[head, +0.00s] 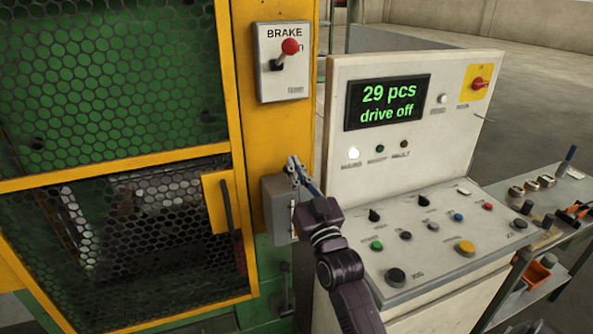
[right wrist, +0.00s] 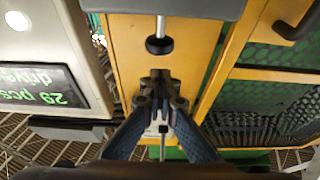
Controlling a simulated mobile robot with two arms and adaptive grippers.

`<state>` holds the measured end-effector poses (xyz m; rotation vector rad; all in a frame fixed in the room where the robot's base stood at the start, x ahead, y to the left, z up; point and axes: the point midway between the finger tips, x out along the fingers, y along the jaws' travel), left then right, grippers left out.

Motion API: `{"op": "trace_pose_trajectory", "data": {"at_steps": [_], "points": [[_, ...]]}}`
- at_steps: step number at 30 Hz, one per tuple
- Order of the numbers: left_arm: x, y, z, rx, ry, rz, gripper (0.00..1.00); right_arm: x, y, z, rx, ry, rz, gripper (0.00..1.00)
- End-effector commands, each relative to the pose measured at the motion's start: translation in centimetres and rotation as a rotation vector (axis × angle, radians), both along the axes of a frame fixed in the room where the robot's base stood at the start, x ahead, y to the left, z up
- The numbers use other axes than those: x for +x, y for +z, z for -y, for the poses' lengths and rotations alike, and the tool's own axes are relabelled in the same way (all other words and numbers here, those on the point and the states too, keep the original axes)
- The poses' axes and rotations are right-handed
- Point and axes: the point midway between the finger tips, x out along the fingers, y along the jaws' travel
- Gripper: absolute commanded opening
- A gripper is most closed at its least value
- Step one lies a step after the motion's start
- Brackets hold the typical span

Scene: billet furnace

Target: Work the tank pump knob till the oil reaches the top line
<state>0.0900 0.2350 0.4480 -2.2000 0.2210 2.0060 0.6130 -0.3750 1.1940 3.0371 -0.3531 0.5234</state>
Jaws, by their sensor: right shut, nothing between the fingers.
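The grey tank (head: 277,208) is fixed to the yellow post, and its edge also shows at the top of the right wrist view (right wrist: 185,7). A black pump knob (right wrist: 159,46) sits on a thin bright rod from the tank. My right gripper (head: 294,164) is above the tank in the head view. In the right wrist view its shut, empty fingertips (right wrist: 160,82) are in line with the knob, with a small gap showing between them. In the head view I cannot make out the knob. A narrow pale strip shows on the tank's side, but no oil level or line is readable.
A brake lever (head: 289,48) is on the post above. The control console (head: 410,230) with buttons and a display (head: 388,102) reading "29 pcs, drive off" stands right of the tank. A mesh guard door (head: 212,203) is to the left. A side bench holds small parts.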

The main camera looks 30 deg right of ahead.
Motion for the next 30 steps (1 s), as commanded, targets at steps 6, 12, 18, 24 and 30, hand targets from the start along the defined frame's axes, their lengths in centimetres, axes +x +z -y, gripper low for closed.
{"op": "trace_pose_trajectory", "data": {"at_steps": [6,12,18,24,30], "points": [[-0.3,-2.6,0.0,0.001,0.000,-0.004,0.00,-4.8,-2.6,-1.1,-0.001,-0.002,-0.003,0.00],[0.1,-3.6,0.0,0.000,0.000,0.000,0.00,-7.8,-3.4,-1.8,0.000,-0.001,-0.001,0.00],[0.2,-3.9,0.0,0.001,0.000,0.002,0.00,-9.0,-3.6,-2.1,-0.001,-0.001,0.002,0.00],[0.2,-3.9,0.0,0.001,0.000,0.002,0.00,-9.1,-3.5,-2.1,-0.001,-0.001,0.002,0.00],[0.1,-3.9,0.0,0.000,0.000,0.001,0.00,-9.1,-3.5,-2.1,-0.001,-0.001,0.002,0.00]]}}
